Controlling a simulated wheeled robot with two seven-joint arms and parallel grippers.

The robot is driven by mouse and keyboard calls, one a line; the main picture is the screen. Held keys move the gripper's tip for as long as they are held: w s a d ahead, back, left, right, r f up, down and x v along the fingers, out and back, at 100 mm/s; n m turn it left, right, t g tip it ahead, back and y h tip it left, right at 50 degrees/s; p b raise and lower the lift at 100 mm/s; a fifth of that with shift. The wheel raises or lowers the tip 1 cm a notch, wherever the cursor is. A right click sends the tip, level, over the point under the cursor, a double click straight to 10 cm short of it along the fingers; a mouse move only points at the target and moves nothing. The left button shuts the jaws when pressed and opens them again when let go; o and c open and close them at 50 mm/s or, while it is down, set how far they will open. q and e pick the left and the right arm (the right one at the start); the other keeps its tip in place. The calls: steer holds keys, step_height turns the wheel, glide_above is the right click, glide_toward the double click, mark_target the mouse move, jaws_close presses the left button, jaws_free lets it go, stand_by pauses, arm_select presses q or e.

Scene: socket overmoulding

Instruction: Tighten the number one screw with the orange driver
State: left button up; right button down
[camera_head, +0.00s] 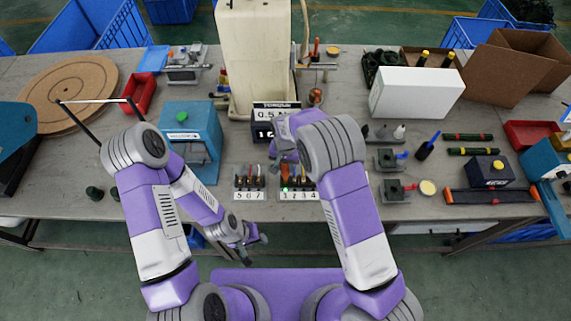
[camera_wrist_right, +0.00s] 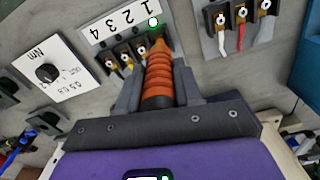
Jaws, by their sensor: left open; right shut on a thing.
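The orange driver (camera_wrist_right: 158,85) sits between the two fingers of my right gripper (camera_wrist_right: 160,78) in the right wrist view, and the gripper is shut on it. Its far end reaches the terminal block (camera_wrist_right: 107,35) numbered 1 to 4, at the number 1 end, beside a lit green spot (camera_wrist_right: 153,21). The driver covers the number one screw, so I cannot tell whether its tip touches it. In the head view the same block (camera_head: 299,195) lies below my right gripper (camera_head: 285,172). My left gripper (camera_head: 250,248) is open and empty, in front of the table edge.
A second block (camera_head: 248,195), numbered 5 to 7, stands just left of the first. A blue box (camera_head: 190,135) with a green button stands further left. A dial unit marked Nm (camera_wrist_right: 45,72) lies near the block in the wrist view. A white box (camera_head: 415,93) stands back right.

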steer(key=shift+r+p, duration=1.7)
steer(key=shift+r, duration=0.85)
